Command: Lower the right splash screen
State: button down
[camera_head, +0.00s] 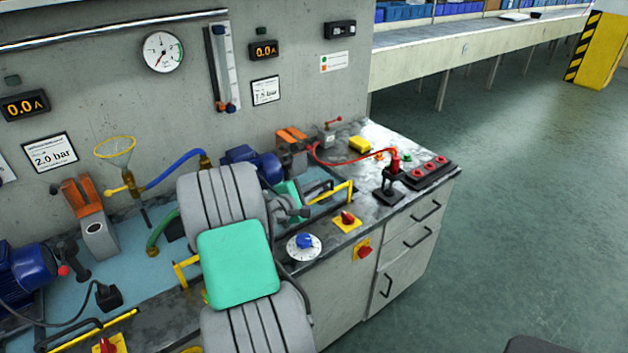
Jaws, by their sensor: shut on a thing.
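The right splash screen shows mainly as a yellow edge bar (332,195) with bent ends, low over the front of the bench in front of the blue pump. A black handle (320,188) runs along it. Its clear pane is hard to make out, so I cannot tell its exact tilt. My gripper (302,212) is at the handle, near the middle of the bar, and is shut on it. My grey and green arm hides the middle of the bar and much of the gripper. The bar's left end (184,270) shows left of my arm.
A white dial with a blue knob (304,242) and a red knob on a yellow plate (347,220) sit on the front edge. Floor at right is clear.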

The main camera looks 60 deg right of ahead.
notch_tip(320, 180, down, 4)
jog(key=shift+f+b, duration=0.1)
jog(key=shift+b, duration=0.7)
jog(key=c, duration=1.5)
grip_release()
jog(key=v, duration=0.7)
jog(key=shift+a, duration=0.35)
